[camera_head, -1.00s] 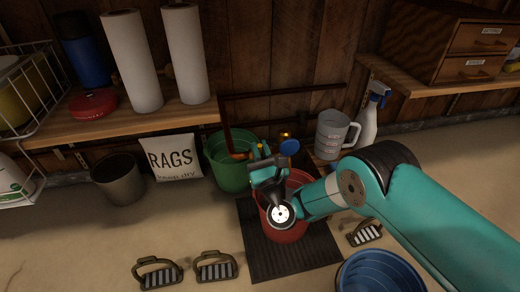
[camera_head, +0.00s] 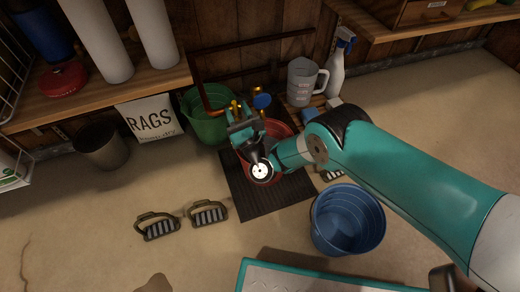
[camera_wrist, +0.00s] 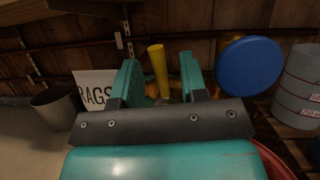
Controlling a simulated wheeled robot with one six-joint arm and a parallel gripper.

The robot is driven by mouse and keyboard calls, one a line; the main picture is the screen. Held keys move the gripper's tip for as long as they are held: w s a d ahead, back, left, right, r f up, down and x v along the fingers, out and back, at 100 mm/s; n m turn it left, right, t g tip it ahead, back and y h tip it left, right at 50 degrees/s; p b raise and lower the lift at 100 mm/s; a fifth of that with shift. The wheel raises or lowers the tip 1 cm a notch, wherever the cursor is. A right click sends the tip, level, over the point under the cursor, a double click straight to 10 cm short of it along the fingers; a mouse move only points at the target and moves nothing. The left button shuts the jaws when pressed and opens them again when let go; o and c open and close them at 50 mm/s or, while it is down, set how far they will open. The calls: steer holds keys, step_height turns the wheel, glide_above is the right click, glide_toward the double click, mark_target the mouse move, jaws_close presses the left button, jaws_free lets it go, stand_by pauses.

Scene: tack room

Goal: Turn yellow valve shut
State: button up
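The yellow valve handle (camera_wrist: 158,70) stands upright, like a lever, in the wrist view. It shows between and beyond the two teal fingers of my gripper (camera_wrist: 160,76), with gaps on both sides. My gripper is open and empty. In the head view, my gripper (camera_head: 240,112) is above the red bucket (camera_head: 279,130), and a bit of the yellow handle (camera_head: 235,106) shows at its fingertips. A round blue valve handle (camera_wrist: 249,66) is to the right, apart from the fingers. The handle's lower end is partly hidden behind the gripper.
A green bucket (camera_head: 204,127) stands left of the red one, by a rust-brown pipe (camera_head: 200,85). A grey jug (camera_head: 302,82) and a spray bottle (camera_head: 338,70) stand to the right. A blue bucket (camera_head: 346,220) is on the floor in front, below my arm.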

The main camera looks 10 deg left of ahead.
steer(key=s+p, duration=0.1)
steer(key=p, duration=0.1)
steer(key=shift+d+r+p, duration=0.3)
steer(key=shift+d+p, duration=0.1)
steer(key=f+p+v, duration=0.1)
steer(key=p+v, duration=0.8)
steer(key=v, duration=0.5)
steer(key=shift+s+d+f, duration=0.1)
steer(key=shift+d, duration=0.05)
